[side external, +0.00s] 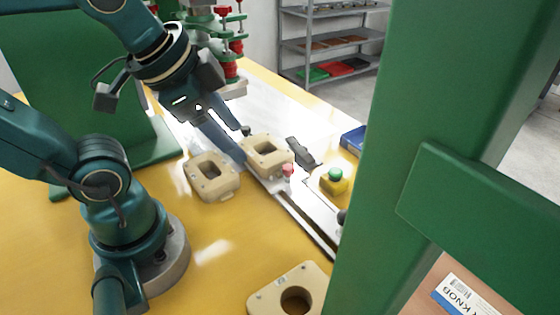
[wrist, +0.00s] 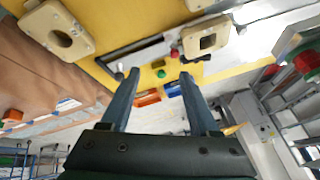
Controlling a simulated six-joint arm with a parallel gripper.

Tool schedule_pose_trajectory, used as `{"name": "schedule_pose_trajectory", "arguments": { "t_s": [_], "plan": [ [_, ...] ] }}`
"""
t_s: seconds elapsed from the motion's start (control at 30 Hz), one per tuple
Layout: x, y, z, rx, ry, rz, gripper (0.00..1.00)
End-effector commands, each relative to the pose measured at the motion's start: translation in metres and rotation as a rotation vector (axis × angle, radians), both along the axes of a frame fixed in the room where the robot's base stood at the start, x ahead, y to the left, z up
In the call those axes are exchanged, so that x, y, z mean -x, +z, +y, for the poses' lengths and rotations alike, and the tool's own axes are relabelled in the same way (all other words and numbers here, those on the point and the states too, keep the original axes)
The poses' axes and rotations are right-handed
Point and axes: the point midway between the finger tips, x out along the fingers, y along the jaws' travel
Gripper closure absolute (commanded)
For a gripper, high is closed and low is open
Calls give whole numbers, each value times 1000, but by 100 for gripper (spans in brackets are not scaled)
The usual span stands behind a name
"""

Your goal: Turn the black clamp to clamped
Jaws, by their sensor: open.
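The black clamp (side external: 303,152) shows in the side view as a dark, tilted lever on the far side of a beige block (side external: 266,152). In the wrist view it seems to be the thin dark strip (wrist: 197,59) beside that block (wrist: 207,40); its exact position is hard to read. My gripper (side external: 244,145) is open and empty, above the block and to the left of the clamp in the side view, apart from the clamp. In the wrist view both fingers (wrist: 159,75) are spread, with nothing between them.
A red knob (side external: 288,170) stands beside the block. A yellow box with a green button (side external: 335,176) and a blue bin (side external: 353,141) lie to the right. Other beige blocks (side external: 197,189) (side external: 257,304) rest on the yellow table. A green post (side external: 430,100) blocks the right view.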

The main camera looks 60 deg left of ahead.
Motion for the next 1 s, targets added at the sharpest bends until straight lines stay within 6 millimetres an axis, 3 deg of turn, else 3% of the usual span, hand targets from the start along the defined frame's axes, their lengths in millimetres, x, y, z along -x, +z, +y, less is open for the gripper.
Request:
{"name": "schedule_pose_trajectory", "arguments": {
  "t_s": [0.2, 0.47, 0.7, 1.0],
  "plan": [
    [-36, 23, 28, -235, -245, 96, 38],
    [-89, 26, 78, -452, -504, 305, 38],
    [-129, -3, 131, -537, -679, 522, 38],
    [-146, -63, 183, -490, -722, 713, 38]
  ]
}}
